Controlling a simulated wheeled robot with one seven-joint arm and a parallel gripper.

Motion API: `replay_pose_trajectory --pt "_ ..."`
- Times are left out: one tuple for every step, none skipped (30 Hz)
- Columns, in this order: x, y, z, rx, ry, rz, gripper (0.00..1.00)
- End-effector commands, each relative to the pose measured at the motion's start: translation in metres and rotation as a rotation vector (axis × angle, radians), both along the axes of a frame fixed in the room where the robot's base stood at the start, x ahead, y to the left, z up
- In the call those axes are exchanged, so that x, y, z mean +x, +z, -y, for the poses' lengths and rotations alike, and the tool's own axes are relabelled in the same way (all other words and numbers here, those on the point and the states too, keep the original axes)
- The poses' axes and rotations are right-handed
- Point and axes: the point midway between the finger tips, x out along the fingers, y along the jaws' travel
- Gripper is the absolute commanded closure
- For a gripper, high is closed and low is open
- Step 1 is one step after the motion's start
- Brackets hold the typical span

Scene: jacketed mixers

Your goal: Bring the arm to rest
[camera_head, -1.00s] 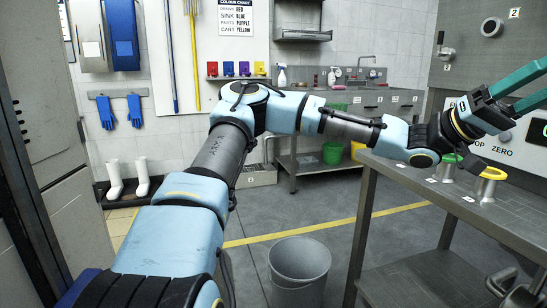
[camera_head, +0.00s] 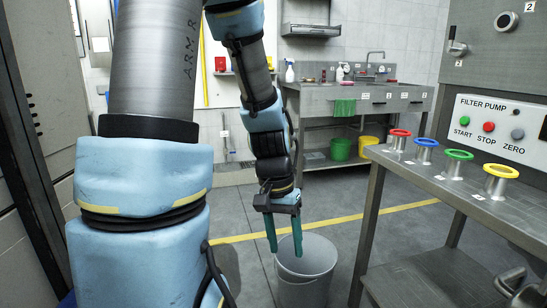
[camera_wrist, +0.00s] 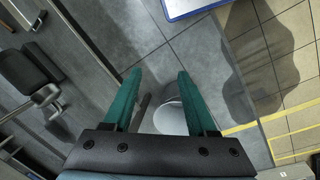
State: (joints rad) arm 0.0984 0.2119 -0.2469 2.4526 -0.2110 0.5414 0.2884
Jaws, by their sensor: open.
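My arm rises at the left of the head view and folds over, its end hanging down. My gripper (camera_head: 284,232) points at the floor with its green fingers apart and nothing between them. In the head view it hangs in front of the grey bucket's upper left rim. The wrist view also shows the gripper (camera_wrist: 155,100) open and empty, with the floor below and the bucket's pale rim partly seen between and beyond the fingers. I cannot tell the height of the fingertips above the bucket.
The grey bucket (camera_head: 305,270) stands on the floor. A steel table (camera_head: 425,190) at the right carries red, blue, green and yellow ringed pieces. The filter pump panel (camera_head: 490,125) is behind it. A sink bench (camera_head: 350,100) stands at the back. Floor between is open.

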Motion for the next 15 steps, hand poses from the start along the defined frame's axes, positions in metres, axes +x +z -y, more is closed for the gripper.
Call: replay_pose_trajectory --pt "0.006 0.007 -0.021 0.030 0.068 0.047 0.43" --pt "0.008 0.010 -0.033 0.045 0.108 0.069 0.43" --pt "0.012 0.014 -0.048 0.063 0.160 0.100 0.43" --pt "0.013 0.018 -0.058 0.074 0.196 0.121 0.43" --pt "0.015 0.021 -0.068 0.084 0.233 0.143 0.43" --pt "0.016 0.025 -0.081 0.095 0.280 0.169 0.43" --pt "0.017 0.029 -0.090 0.102 0.314 0.189 0.43" --pt "0.017 0.032 -0.099 0.107 0.349 0.209 0.43" --pt "0.017 0.042 -0.103 0.111 0.368 0.218 0.43" --pt "0.018 0.050 -0.101 0.110 0.363 0.213 0.43" --pt "0.018 0.056 -0.101 0.109 0.362 0.211 0.43" --pt "0.018 0.063 -0.101 0.110 0.360 0.211 0.43" --pt "0.018 0.068 -0.101 0.110 0.360 0.211 0.43" --pt "0.018 0.073 -0.101 0.109 0.359 0.209 0.43" --pt "0.018 0.082 -0.100 0.109 0.359 0.209 0.43"
